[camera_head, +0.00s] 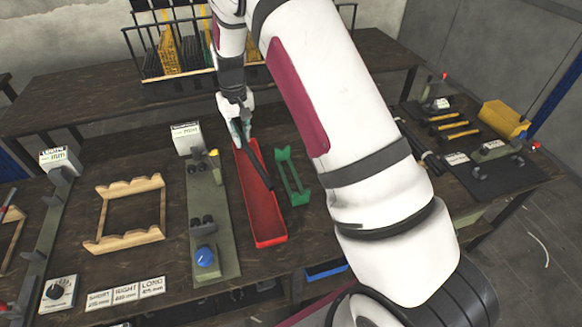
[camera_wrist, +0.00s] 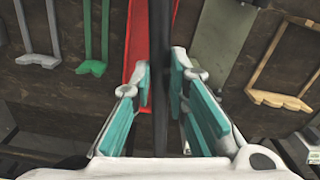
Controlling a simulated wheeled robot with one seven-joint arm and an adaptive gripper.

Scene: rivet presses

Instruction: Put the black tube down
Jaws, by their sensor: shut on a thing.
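The black tube (camera_head: 258,170) is long and thin and runs lengthwise over the red tray (camera_head: 268,232), tilted from the tray's line. My gripper (camera_head: 243,135) is at the far end of the tray, shut on the tube. In the wrist view the tube (camera_wrist: 160,50) passes between the teal finger pads of my gripper (camera_wrist: 160,85), with the red tray (camera_wrist: 137,35) beneath and beside it. I cannot tell whether the tube touches the tray floor.
A green bracket (camera_head: 291,178) stands close right of the tray. A grey-green press plate (camera_head: 212,225) with a blue knob (camera_head: 205,257) lies close left. A wooden rack (camera_head: 128,213) is farther left. Hammers (camera_head: 452,126) and a yellow box (camera_head: 505,118) are at the right.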

